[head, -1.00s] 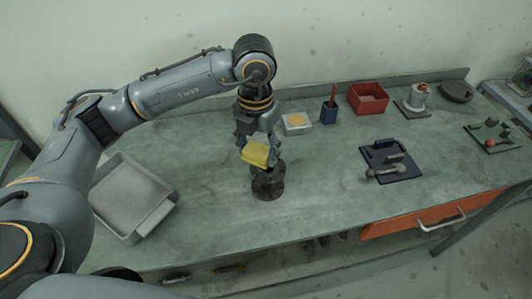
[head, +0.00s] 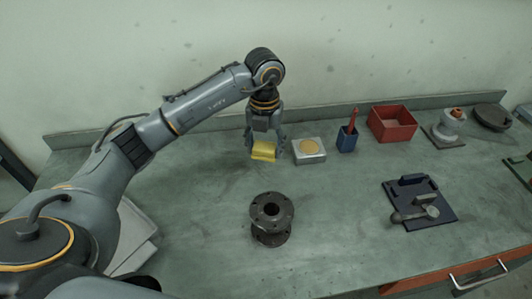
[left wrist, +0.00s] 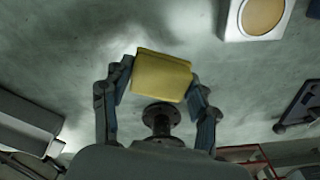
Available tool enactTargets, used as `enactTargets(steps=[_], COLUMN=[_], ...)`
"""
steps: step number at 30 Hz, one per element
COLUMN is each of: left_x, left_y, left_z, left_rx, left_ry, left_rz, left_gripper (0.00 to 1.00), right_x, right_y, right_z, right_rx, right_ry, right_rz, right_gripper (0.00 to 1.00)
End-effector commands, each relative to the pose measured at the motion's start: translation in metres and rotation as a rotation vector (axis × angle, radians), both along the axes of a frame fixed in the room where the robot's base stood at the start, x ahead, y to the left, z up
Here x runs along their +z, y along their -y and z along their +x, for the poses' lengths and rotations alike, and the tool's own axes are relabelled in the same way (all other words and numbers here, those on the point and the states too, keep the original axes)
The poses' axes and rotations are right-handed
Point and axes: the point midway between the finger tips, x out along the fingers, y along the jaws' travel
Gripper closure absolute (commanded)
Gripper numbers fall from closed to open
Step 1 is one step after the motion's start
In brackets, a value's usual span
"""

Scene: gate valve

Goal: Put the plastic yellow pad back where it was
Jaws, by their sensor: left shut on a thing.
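My left gripper (head: 264,146) is shut on the yellow pad (head: 263,151), a small yellow block, near the back of the bench. The head view does not show clearly whether the pad touches the bench. In the left wrist view the pad (left wrist: 161,75) sits squarely between the two fingers (left wrist: 160,88). A dark flanged pipe piece (head: 271,215) stands upright on the bench, nearer than the gripper and apart from it. My right gripper is not in view.
A white block with a yellow disc (head: 309,149) is just right of the pad. Further right are a blue holder (head: 347,140) with a red item, a red box (head: 394,125) and a dark plate with a grey handle (head: 435,211). A grey tray (head: 138,238) is at left, partly hidden by my arm.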

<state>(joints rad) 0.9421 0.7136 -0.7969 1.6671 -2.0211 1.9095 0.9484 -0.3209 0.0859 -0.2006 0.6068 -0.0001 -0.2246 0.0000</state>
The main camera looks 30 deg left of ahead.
Motion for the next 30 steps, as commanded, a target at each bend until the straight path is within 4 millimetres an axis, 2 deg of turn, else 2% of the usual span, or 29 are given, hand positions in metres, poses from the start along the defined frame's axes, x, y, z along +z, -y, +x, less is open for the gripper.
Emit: enactTargets(steps=[4,9,14,20,30], left_x=[-0.025,-0.038,-0.048,-0.074,-0.080], left_y=[-0.008,-0.012,-0.015,-0.015,-0.015], left_z=[0.017,0.027,0.032,0.032,0.032], left_rx=[0.001,-0.001,-0.002,-0.002,-0.002], left_ry=[-0.004,-0.002,-0.005,-0.004,-0.001], left_rz=[0.001,-0.001,0.000,0.000,0.000], left_gripper=[0.75,0.75,0.75,0.75,0.75], right_x=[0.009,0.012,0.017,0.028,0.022], right_y=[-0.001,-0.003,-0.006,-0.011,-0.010], right_z=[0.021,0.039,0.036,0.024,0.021], right_rx=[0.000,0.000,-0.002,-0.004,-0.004], right_ry=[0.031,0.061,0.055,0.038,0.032], right_rz=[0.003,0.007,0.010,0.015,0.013], right_gripper=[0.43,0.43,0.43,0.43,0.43])
